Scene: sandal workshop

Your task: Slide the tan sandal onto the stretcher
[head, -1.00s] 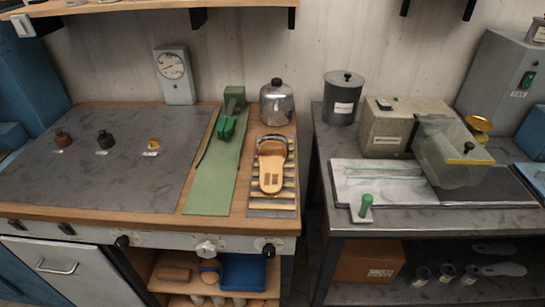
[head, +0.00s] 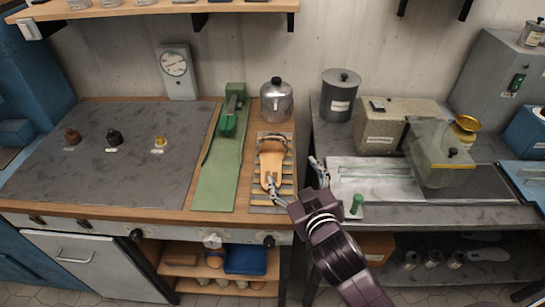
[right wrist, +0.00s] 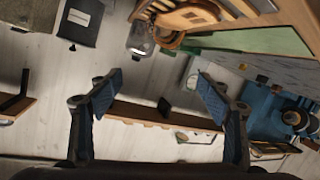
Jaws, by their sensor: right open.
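The tan sandal (head: 268,172) lies on a slatted rack (head: 258,200) on the wooden bench, its strap end toward the wall. It seems to show in part at the top of the right wrist view (right wrist: 185,18). A green device (head: 229,118), which may be the stretcher, stands to its left at the far end of a green mat (head: 214,182). My right gripper (head: 294,176) is open and empty, with one fingertip over the sandal's near end in the head view and the other to its right. I cannot tell its height. My left gripper is not in view.
A metal kettle (head: 277,100) stands behind the rack. A dark canister (head: 340,94) and a beige machine with a clear guard (head: 385,130) stand on the right table. Small knobs (head: 113,137) sit on the dark left worktop.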

